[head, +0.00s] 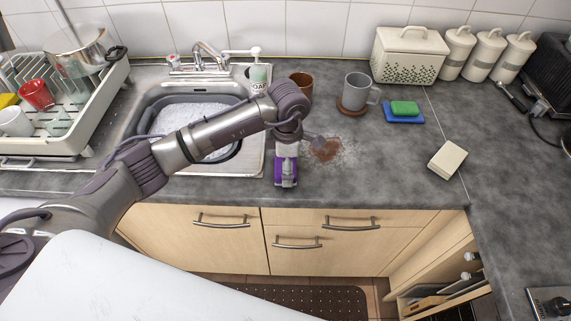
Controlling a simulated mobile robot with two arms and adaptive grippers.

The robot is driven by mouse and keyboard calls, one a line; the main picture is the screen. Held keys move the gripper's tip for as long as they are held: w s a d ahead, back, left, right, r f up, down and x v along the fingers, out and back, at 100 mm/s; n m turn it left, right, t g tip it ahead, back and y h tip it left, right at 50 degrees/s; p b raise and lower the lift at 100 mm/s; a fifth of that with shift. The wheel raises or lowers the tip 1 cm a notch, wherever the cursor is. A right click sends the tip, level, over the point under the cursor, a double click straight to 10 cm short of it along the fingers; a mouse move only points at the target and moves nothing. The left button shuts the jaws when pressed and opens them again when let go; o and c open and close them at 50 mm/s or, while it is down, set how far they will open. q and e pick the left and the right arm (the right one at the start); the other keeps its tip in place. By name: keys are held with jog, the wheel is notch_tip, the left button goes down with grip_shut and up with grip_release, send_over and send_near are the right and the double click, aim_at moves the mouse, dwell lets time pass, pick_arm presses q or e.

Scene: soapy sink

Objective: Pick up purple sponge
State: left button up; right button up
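A purple patch (281,170) shows at my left gripper (287,181), on the counter just right of the sink's front corner. It looks like the purple sponge, mostly hidden by the gripper. My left arm reaches in from the left across the sink and the gripper points down there. I cannot tell whether the fingers are open or closed, or whether they touch the sponge. My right gripper is not in view.
The sink (155,100) holds white suds. A brown spill (326,151) lies right of the gripper. Behind it stand a brown cup (302,82) and a grey mug (356,91). A green sponge (404,107) and a cream block (447,160) lie further right.

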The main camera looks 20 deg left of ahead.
pick_arm(q)
jog(key=shift+c, duration=0.3)
jog(key=c, duration=0.5)
jog(key=shift+c, duration=0.2)
jog(key=shift+r+b, duration=0.35)
jog(key=shift+r, duration=0.2)
notch_tip(320, 180, up, 2)
jog(key=shift+w+r+b, duration=0.1)
jog(key=shift+r+b, duration=0.15)
jog(key=shift+b, duration=0.4)
jog(key=s+d+r+b, duration=0.3)
jog(key=d+r, duration=0.4)
jog(key=d, duration=0.4)
jog(key=shift+s+d+r+b, duration=0.15)
jog(key=shift+s+r+b, duration=0.05)
jog(key=shift+r+b, duration=0.1)
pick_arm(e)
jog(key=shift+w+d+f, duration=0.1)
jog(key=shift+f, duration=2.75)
